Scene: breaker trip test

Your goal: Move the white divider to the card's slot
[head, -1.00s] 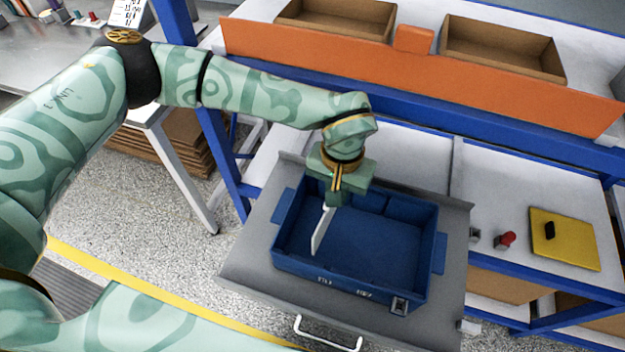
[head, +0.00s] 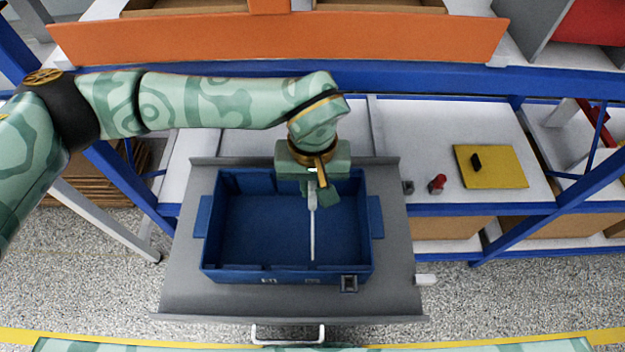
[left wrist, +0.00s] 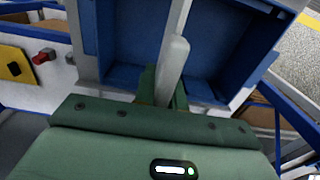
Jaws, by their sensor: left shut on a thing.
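The white divider (head: 312,235) is a thin, pale plate held by my left gripper (head: 313,190). It appears nearly edge-on, right of the middle of the blue tote (head: 205,230). I cannot tell whether its lower end touches the tote floor. In the left wrist view the divider (left wrist: 173,65) rises from the shut jaws against the blue tote interior. The tote's front wall has small marks (head: 268,281) and a small framed dark card (head: 349,283) at its right end. Notches show along the walls. The gripper hides part of the back wall. My right gripper is not in view.
The tote sits on a grey tray (head: 180,290) with a white handle (head: 288,334) at the front. To the right, a red knob (head: 437,184) and a yellow plate (head: 500,167) are on the white bench. An orange rail (head: 400,38) runs behind my arm.

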